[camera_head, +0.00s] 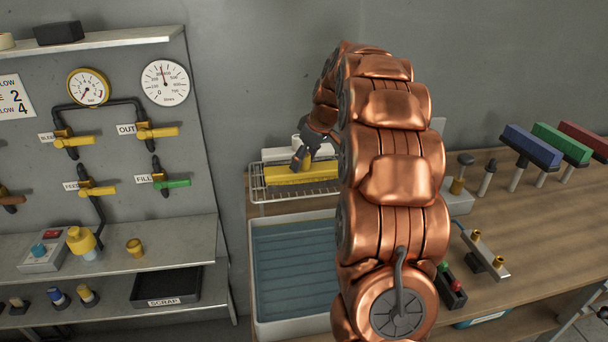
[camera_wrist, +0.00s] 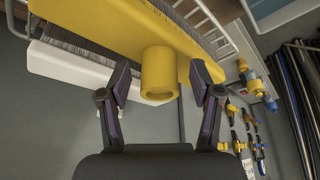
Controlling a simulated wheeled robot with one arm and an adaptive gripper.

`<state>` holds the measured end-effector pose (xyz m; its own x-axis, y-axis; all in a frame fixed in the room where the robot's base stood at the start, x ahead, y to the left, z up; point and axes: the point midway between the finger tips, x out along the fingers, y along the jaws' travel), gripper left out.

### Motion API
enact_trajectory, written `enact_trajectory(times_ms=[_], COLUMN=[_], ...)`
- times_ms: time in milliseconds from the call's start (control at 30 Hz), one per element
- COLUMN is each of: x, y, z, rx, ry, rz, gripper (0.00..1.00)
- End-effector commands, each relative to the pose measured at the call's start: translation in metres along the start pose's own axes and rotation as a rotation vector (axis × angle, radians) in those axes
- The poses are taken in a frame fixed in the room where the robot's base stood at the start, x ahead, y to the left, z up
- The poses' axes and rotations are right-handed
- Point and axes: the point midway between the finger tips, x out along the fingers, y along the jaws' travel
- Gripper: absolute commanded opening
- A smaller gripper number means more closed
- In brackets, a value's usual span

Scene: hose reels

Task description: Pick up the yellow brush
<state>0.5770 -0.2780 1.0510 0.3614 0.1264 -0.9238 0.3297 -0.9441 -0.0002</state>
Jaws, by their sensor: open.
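The yellow brush (camera_head: 290,176) lies on a wire rack (camera_head: 262,194) at the back of the bench, left of my arm in the head view. In the wrist view the yellow brush (camera_wrist: 128,28) shows its block, grey bristles and round handle socket (camera_wrist: 158,74). My gripper (camera_wrist: 160,86) is open, with one finger on each side of the socket. A gap shows between the socket and each finger. In the head view my gripper (camera_head: 306,158) is small and dark above the brush, and its fingers are hard to make out.
A white brush (camera_wrist: 62,66) lies beside the yellow one. A white tub (camera_head: 252,260) with blue liquid stands in front of the rack. Blue (camera_head: 532,147), green (camera_head: 562,143) and red (camera_head: 584,137) brushes stand at the right. A gauge panel (camera_head: 125,75) is on the left.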

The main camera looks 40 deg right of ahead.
Motion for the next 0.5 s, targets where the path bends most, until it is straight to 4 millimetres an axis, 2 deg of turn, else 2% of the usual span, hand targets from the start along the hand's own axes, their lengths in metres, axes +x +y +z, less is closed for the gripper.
enact_trajectory(times_ms=[67, 500], x=[0.0, 0.0], y=[0.0002, 0.0002], z=[0.0001, 0.0001], rx=[0.0, 0.0], ry=[0.0, 0.0], rz=[0.0, 0.0], gripper=[0.64, 0.2])
